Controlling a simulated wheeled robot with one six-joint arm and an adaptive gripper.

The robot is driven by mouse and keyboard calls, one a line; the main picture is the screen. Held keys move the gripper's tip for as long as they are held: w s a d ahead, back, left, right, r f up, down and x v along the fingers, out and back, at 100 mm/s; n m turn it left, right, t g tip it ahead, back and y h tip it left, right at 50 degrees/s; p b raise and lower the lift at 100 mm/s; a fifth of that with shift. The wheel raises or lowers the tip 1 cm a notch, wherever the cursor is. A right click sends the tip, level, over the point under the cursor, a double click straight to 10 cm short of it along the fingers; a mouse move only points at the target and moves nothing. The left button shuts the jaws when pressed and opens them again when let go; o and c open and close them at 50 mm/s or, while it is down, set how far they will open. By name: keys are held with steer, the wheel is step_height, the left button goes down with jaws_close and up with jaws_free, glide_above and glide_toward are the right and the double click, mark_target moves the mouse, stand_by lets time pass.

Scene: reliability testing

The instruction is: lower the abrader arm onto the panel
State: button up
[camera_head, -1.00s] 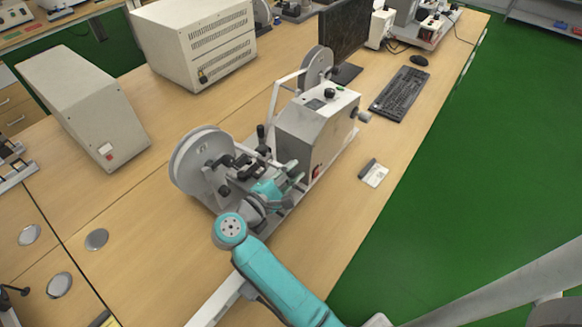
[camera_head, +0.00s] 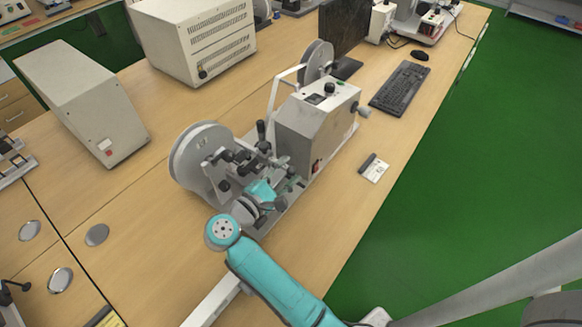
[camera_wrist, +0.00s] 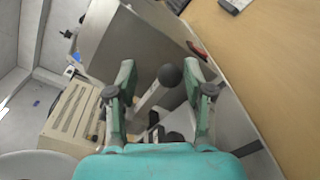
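The abrader (camera_head: 312,125) is a grey box-shaped machine on a base, with a large pale wheel (camera_head: 187,168) at its left end and dark clamps and levers beside it. In the wrist view, a lever with a black ball knob (camera_wrist: 170,75) shows between the two green fingers of my gripper (camera_wrist: 162,85). The fingers are apart and visible gaps separate them from the knob. In the head view, my gripper (camera_head: 278,189) is low beside the machine, partly hidden by my wrist. I cannot make out the panel or whether the abrader arm rests on it.
A keyboard (camera_head: 400,88), a mouse (camera_head: 419,55) and a small card with a dark piece (camera_head: 374,168) lie on the wooden bench to the right. A monitor (camera_head: 343,32) and two beige cabinets (camera_head: 195,42) stand behind.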

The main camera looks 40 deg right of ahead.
steer(key=v, duration=1)
